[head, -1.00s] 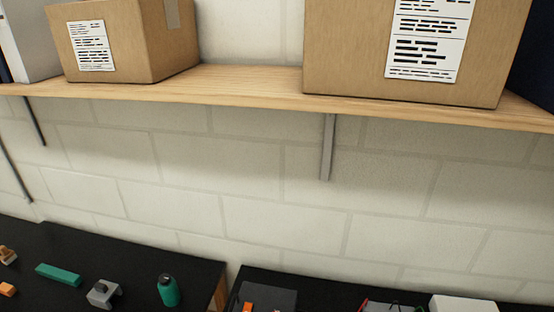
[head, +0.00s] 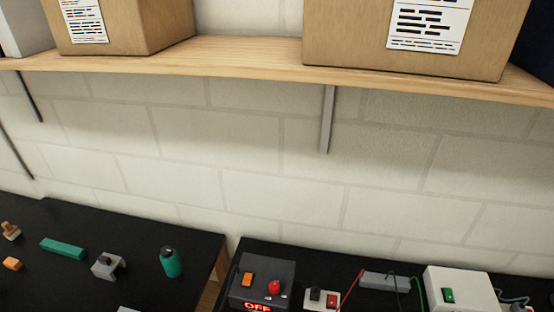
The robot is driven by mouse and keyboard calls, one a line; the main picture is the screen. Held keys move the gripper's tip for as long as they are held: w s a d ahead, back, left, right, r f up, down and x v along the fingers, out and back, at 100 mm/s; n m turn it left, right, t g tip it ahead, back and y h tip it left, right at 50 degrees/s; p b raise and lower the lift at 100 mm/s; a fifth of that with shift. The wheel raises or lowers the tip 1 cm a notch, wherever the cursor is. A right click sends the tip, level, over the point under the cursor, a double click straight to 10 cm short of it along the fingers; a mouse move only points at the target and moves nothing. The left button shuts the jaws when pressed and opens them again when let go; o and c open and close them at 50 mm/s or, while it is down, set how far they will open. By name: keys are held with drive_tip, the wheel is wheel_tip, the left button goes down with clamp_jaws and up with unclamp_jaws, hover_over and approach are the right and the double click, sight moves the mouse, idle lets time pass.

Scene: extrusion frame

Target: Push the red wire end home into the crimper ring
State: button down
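A thin red wire (head: 351,288) shows at the bottom of the head view, rising at a slant beside a grey block (head: 385,282) on the right-hand black bench. Its lower part is cut off by the frame edge, and I cannot tell which end is the one to be pushed in. I cannot make out a crimper ring. My gripper is not in view.
The right bench also holds a dark box (head: 262,270) reading OFF, a small terminal block (head: 321,299) and a white box (head: 459,284) with a green switch. The left bench (head: 120,230) carries a green bottle (head: 171,263) and small parts. A wooden shelf (head: 250,66) holds cartons.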

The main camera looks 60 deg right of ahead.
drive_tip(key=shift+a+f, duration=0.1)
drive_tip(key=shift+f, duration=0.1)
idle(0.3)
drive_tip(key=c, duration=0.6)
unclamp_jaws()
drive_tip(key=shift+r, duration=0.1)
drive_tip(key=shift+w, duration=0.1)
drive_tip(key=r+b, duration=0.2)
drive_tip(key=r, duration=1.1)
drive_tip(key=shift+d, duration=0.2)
